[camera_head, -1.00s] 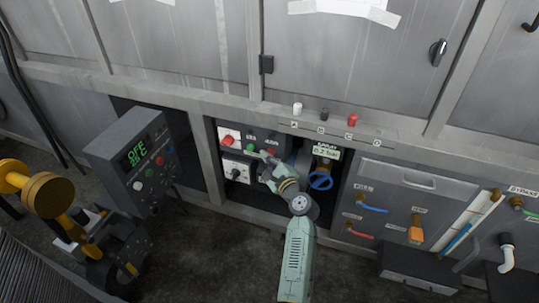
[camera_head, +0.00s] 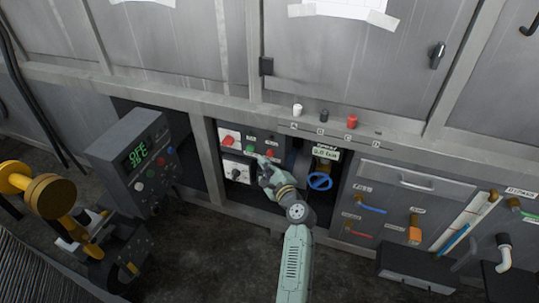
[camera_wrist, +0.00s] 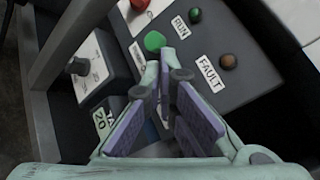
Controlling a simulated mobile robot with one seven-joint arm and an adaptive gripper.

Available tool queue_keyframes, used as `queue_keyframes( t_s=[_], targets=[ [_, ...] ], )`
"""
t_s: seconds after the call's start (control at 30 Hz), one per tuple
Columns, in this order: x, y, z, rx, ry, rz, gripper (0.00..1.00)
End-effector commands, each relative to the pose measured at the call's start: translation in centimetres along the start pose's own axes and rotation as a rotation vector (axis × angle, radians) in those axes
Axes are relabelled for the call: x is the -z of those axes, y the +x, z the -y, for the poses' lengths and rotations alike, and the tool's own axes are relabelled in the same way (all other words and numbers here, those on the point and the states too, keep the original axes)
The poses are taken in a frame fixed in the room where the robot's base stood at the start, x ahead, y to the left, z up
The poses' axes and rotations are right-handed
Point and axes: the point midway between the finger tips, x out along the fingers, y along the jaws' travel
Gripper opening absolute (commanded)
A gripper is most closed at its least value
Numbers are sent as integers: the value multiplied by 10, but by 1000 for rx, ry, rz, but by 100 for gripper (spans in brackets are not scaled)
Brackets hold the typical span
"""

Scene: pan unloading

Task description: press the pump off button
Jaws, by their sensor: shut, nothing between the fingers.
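The pump panel (camera_head: 262,139) is a dark face inside the open bay of the grey cabinet. The green button also shows in the wrist view (camera_wrist: 154,41), just beyond the fingertips. In the wrist view my gripper (camera_wrist: 168,76) points at the panel; contact cannot be told.
A blue valve wheel (camera_head: 320,181) is close on the right. The panel's RUN (camera_wrist: 181,28) and FAULT (camera_wrist: 210,73) labels show. A console (camera_head: 135,158) stands left.

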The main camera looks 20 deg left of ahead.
Motion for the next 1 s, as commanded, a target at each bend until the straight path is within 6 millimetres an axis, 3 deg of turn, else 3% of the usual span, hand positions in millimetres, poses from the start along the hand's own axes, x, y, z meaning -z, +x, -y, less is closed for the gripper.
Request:
queue_keyframes(
  t_s=[0.4,1.0],
  targets=[
    [-21,-28,-19,-1,0,0,0],
    [-23,-30,-22,0,0,0,0]
  ],
)
